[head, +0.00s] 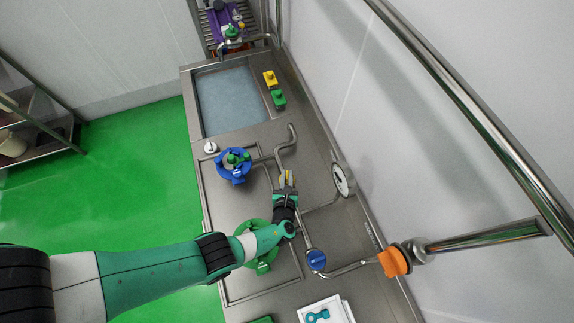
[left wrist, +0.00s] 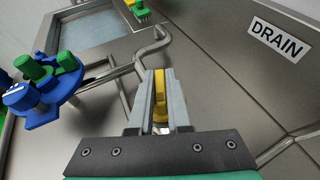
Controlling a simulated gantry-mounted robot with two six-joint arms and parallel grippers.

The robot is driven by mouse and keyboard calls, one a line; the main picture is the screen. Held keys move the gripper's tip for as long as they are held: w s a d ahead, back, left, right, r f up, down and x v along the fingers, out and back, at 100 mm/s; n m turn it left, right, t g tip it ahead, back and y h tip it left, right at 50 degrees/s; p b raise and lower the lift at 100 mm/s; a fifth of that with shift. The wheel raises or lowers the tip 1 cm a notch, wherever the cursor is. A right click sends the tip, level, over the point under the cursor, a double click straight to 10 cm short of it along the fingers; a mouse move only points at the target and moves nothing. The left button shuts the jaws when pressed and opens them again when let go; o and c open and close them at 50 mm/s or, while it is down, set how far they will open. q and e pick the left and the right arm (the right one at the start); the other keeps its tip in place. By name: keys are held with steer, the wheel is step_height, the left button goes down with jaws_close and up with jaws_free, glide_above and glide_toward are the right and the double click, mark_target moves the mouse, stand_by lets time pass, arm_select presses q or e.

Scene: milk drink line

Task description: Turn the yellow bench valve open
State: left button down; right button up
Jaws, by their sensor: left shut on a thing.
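The yellow bench valve handle (left wrist: 160,92) stands between the two grey fingers of my left gripper (left wrist: 158,98) in the left wrist view. The fingers are shut on it. In the head view the yellow handle (head: 289,177) shows as a small strip at the tips of my left gripper (head: 287,180), above the steel bench. The handle's lower part and the valve body are largely hidden by the fingers. My right gripper is in neither view.
A blue wheel (head: 233,166) with green parts stands left of the gripper. A bent steel pipe (head: 286,148) rises beyond it. A green wheel (head: 262,262) is under my arm. A blue valve knob (head: 316,260) and an orange knob (head: 394,261) are nearer. A basin (head: 232,98) lies at the back.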

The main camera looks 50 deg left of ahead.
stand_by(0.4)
arm_select(q)
steer(key=c, duration=0.9)
jaws_free()
steer(key=shift+o, duration=0.2)
